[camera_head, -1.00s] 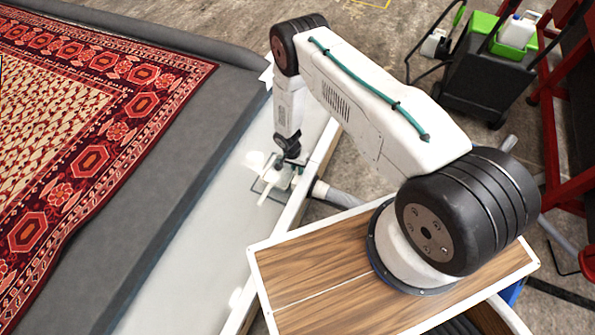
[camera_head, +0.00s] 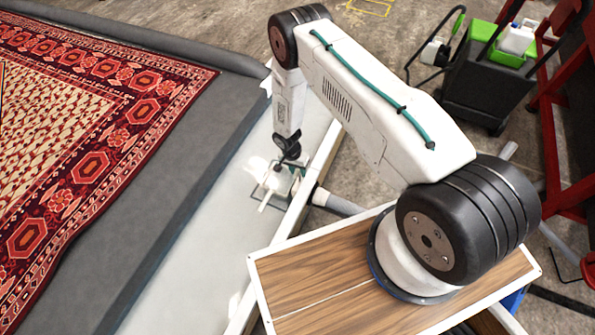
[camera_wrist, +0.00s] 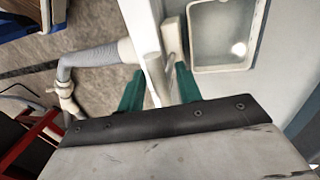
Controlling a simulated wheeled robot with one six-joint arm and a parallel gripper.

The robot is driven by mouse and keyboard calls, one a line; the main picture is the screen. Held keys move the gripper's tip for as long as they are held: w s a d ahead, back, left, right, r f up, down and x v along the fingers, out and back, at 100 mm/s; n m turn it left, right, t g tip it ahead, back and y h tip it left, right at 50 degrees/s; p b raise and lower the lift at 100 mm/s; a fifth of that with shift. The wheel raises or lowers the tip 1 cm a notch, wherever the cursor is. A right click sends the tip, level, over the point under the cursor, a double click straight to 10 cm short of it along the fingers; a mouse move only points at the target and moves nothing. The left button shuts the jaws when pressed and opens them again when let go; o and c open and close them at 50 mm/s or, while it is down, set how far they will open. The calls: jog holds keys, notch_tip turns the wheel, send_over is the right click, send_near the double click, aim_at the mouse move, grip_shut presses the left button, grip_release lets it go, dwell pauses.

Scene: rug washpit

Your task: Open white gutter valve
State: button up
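In the head view a small white valve fitting with a thin white rod (camera_head: 264,207) sits in the pale gutter (camera_head: 200,260), close to its right edge. My gripper (camera_head: 283,177) hangs down over it, and its fingertips are hard to make out there. In the wrist view my gripper's two green fingers (camera_wrist: 160,90) stand apart. A white upright piece (camera_wrist: 172,38), which looks like part of the valve, lies just beyond them, beside the white gutter rim (camera_wrist: 143,35). Pale material shows between the fingers; I see no clear grip on it. My wrist housing hides the near side.
A grey pipe (camera_head: 338,203) leaves the gutter's right side. A pale fitting (camera_wrist: 65,97) hangs on a pipe left in the wrist view, near a red frame (camera_wrist: 25,145). A white-framed box (camera_wrist: 225,35) stands close right. A patterned rug (camera_head: 70,130) lies left.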

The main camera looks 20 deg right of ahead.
notch_tip(320, 180, up, 7)
jog(key=w+a, duration=0.1)
dwell(0.7)
jog(key=s+d+r+n+g, duration=0.1)
jog(key=s+r+n+g, duration=0.15)
jog(key=s, duration=0.35)
jog(key=s+d+r+n, duration=0.1)
jog(key=s+r+n, duration=0.2)
jog(key=r, duration=1.7)
jog(key=s+d+r+n, duration=0.2)
jog(key=s+r+n, duration=0.15)
jog(key=r, duration=1.55)
jog(key=s+d+r+t+y, duration=0.1)
jog(key=s+r+t, duration=0.4)
jog(key=s+r, duration=1.4)
jog(key=shift+d+r+y, duration=0.2)
jog(key=shift+r+y, duration=0.1)
jog(key=shift+r, duration=1)
